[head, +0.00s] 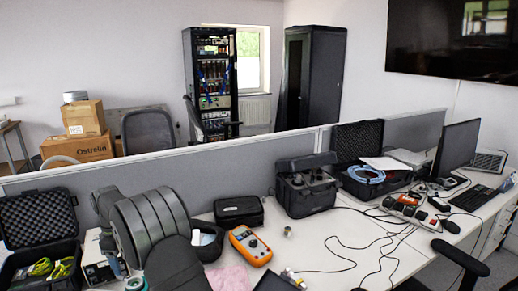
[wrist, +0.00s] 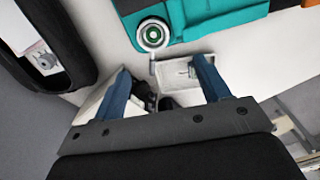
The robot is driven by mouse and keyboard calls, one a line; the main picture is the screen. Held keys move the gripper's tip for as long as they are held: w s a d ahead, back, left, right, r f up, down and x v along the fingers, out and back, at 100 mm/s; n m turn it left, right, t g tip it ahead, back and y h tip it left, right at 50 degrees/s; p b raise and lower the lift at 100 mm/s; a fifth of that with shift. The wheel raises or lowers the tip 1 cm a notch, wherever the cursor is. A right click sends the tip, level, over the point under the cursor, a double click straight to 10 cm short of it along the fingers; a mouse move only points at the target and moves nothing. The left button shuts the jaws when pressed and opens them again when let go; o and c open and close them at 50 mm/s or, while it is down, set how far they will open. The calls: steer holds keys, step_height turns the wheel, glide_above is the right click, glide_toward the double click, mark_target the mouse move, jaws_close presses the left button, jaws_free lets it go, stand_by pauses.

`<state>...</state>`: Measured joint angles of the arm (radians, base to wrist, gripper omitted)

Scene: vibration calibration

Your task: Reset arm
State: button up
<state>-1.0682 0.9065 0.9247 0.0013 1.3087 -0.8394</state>
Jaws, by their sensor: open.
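My gripper (wrist: 163,75) shows in the wrist view with its two blue fingers spread wide apart and nothing clearly held between them. A small white tray-like item (wrist: 178,77) lies beyond and partly between the fingers. Small dark items near the left finger are too unclear to name. In the head view my grey arm fills the lower left over the desk. Its far end is mostly hidden behind the arm links, with a bit of blue showing at the left.
A teal device (wrist: 205,22) with a round silver part lies ahead of the fingers. An open black case (head: 40,225) stands left of my arm. An orange meter (head: 249,245), a small black case (head: 239,210) and a black equipment case (head: 305,188) stand to the right. Cables cross the desk.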

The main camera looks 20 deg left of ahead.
steer(key=w+d+r, duration=0.2)
steer(key=w+d, duration=0.4)
steer(key=d, duration=0.4)
steer(key=shift+w+d+r+n, duration=0.2)
steer(key=shift+w+d+n, duration=0.1)
steer(key=shift+d+n, duration=0.1)
steer(key=shift+c, duration=0.4)
stand_by(1.8)
